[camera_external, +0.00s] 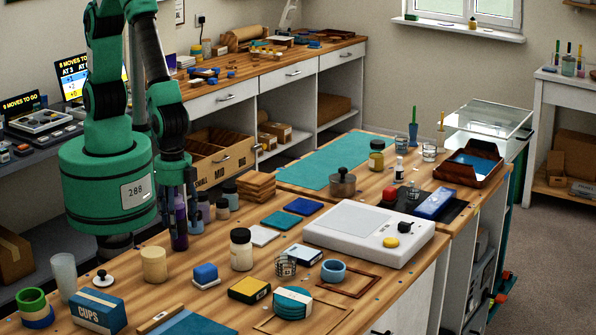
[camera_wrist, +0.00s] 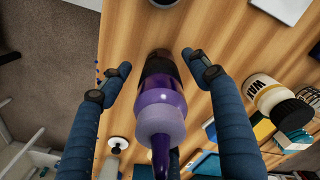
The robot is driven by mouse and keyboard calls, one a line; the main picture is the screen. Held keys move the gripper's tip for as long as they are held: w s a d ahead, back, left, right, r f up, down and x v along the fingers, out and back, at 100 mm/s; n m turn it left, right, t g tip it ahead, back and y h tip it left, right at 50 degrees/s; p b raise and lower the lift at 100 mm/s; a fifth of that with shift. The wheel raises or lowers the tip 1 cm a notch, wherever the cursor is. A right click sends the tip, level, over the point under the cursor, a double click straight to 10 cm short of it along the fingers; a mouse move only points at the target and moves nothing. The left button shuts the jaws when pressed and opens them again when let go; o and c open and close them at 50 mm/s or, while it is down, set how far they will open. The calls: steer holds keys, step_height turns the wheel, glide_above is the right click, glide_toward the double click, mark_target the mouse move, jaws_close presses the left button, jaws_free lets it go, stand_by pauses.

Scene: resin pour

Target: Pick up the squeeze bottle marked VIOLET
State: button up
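A violet squeeze bottle (camera_external: 179,225) with a pointed nozzle stands upright on the wooden bench. In the wrist view the same bottle (camera_wrist: 158,105) has a dark band near its lower part; no marking on it is readable. My gripper (camera_external: 181,207) points down over the bottle. In the wrist view the fingers of my gripper (camera_wrist: 156,62) stand on either side of the bottle, with bare wood showing between each fingertip and the bottle. The gripper is open and holds nothing.
Small jars (camera_external: 222,208) stand close to the right of the violet bottle. A WAX jar (camera_external: 241,249), a cream cylinder (camera_external: 154,264) and a CUPS box (camera_external: 98,311) stand in front. A wooden drawer box (camera_external: 220,160) is behind. A white scale (camera_external: 365,233) lies to the right.

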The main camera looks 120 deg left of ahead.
mark_target(176, 208)
steer(key=c, duration=1.3)
steer(key=shift+o, duration=0.2)
steer(key=shift+r, duration=0.1)
steer(key=shift+r, duration=0.8)
step_height(176, 208, up, 2)
steer(key=shift+s+p, duration=0.15)
steer(key=shift+p, duration=0.35)
steer(key=s+a, duration=0.2)
steer(key=s, duration=0.3)
steer(key=s+a+p, duration=0.1)
steer(key=s, duration=0.3)
steer(key=s+a+r, duration=0.1)
steer(key=s+a, duration=0.1)
steer(key=s, duration=0.3)
steer(key=shift+s+a+r, duration=0.1)
steer(key=shift+s+a, duration=0.25)
